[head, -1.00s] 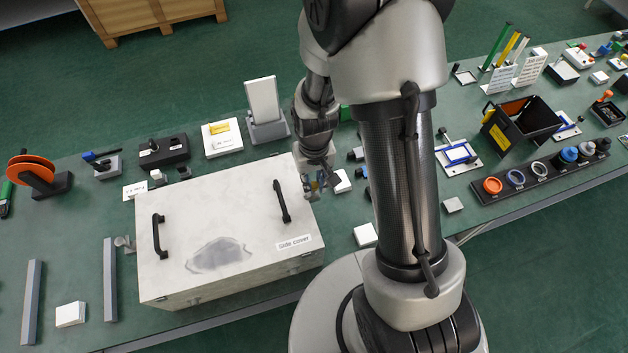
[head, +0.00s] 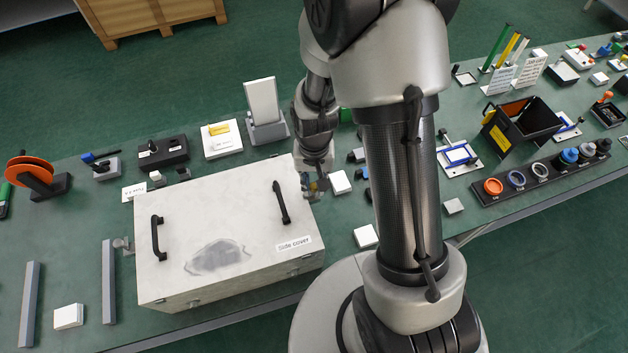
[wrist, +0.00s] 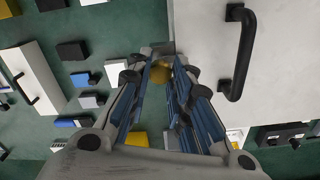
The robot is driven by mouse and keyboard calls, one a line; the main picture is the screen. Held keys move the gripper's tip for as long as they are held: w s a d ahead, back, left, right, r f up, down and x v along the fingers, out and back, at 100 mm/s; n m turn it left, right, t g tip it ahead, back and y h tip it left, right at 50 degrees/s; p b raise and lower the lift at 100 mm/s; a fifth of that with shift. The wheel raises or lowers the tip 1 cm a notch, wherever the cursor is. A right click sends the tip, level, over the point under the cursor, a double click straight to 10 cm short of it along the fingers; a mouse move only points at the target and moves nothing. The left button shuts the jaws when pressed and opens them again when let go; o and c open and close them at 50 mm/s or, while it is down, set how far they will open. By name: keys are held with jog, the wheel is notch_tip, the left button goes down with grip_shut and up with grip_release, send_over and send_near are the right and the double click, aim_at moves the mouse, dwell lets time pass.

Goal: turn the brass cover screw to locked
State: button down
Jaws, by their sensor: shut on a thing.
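The pale grey side cover (head: 235,215) is a box top with two black handles and a printed label. My gripper (head: 316,188) is low at its right edge, beside the far right corner. In the wrist view my gripper (wrist: 163,76) has its blue-padded fingers closed in on the brass cover screw (wrist: 161,72), whose rounded brass head shows between the fingertips. The cover (wrist: 210,55) fills the right of that view. The screw's slot, its marks and its turn angle cannot be made out. In the head view the fingers hide the screw.
A white block (head: 340,182) lies just right of my gripper, with dark small parts near it. A white panel on a grey stand (head: 263,105) rises behind the cover. Another white block (head: 365,236) lies nearer the bench's front edge.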

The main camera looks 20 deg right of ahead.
aim_at(314, 186)
jog(key=c, duration=1.4)
grip_release()
jog(key=shift+c, duration=0.2)
notch_tip(314, 186, up, 12)
jog(key=shift+r, duration=0.1)
